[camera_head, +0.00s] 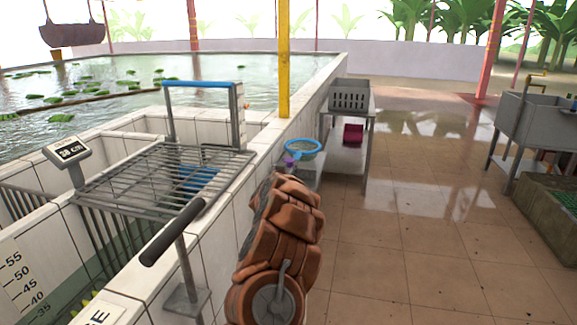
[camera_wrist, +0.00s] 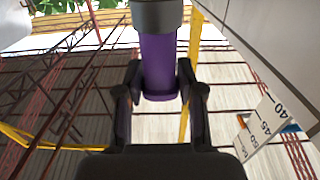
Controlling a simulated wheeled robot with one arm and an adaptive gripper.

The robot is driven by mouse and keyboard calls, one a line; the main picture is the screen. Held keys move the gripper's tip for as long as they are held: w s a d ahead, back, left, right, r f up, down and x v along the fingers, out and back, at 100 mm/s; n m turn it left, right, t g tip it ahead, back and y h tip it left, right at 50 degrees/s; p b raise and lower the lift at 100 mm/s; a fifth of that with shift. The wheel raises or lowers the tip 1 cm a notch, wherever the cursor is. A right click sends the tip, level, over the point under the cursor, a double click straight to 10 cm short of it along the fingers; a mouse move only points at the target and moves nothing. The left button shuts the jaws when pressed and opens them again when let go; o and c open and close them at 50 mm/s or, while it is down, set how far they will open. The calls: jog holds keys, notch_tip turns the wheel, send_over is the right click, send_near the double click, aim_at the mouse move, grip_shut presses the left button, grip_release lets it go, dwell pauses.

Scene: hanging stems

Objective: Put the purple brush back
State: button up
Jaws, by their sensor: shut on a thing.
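The purple brush (camera_wrist: 158,65) is between the two dark fingers of my gripper (camera_wrist: 160,88) in the wrist view, with the fingers closed on its sides. Its purple part is a smooth cylinder with a grey and black section above it at the top edge. The rest of the brush is cut off there. In the head view a small purple piece (camera_head: 292,160) shows just beyond my brown arm, and I cannot tell if it is the same brush. My gripper is hidden behind the arm in that view.
A blue-rimmed round item (camera_head: 303,149) is beyond my arm. A metal rack (camera_head: 165,178) with a blue-topped bar stands on the tiled pool wall at left. A grey crate (camera_head: 350,95) sits on a side table. A sink (camera_head: 540,120) is at right. The tiled floor between is clear.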

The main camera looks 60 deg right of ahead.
jog(key=shift+f, duration=0.2)
jog(key=o, duration=1.1)
jog(key=shift+o, duration=0.2)
jog(key=shift+r, duration=0.1)
jog(key=shift+r, duration=0.15)
jog(key=v, duration=1.2)
